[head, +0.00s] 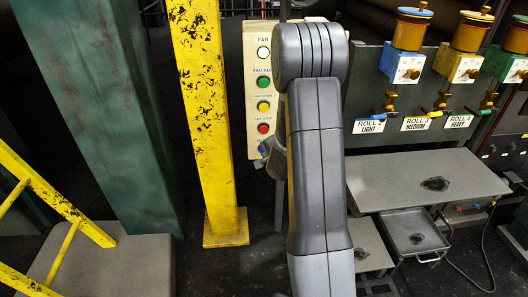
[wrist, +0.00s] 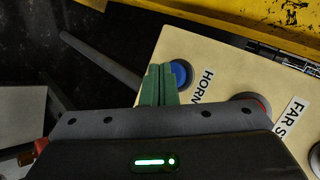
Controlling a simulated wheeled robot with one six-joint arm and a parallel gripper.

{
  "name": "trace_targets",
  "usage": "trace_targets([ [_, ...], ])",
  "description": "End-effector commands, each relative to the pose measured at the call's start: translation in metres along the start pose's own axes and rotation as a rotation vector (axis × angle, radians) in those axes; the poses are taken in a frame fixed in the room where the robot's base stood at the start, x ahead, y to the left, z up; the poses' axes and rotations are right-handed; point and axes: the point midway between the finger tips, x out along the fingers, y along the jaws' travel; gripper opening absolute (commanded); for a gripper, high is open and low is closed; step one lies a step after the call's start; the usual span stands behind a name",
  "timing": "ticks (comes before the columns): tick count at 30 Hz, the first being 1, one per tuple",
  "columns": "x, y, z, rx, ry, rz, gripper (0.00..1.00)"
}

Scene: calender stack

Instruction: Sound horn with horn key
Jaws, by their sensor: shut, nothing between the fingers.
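The horn key is a round blue button (wrist: 181,73) beside the word HORN on a cream control box (wrist: 215,65) in the wrist view. My gripper (wrist: 160,70) has its green fingers shut together with nothing between them. The fingertips overlap the left side of the blue button in the picture; I cannot tell whether they touch it. In the head view the control box (head: 256,50) stands behind my arm, with white, green, yellow and red buttons showing.
A red button (wrist: 262,103) labelled FAR S... sits close to the horn key. A yellow post (head: 205,120) stands just left of the box. Valves with coloured cups (head: 410,30) and a grey bench (head: 430,185) are at the right.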

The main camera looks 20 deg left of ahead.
Motion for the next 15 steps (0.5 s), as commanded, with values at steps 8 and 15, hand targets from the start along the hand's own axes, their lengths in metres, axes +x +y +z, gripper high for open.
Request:
trace_targets([
  [8, 0.0016, -0.0018, -0.0015, 0.0, 0.0, 0.0, 0.0],
  [15, 0.0036, -0.0032, -0.003, 0.001, 0.0, 0.0, 0.0],
])
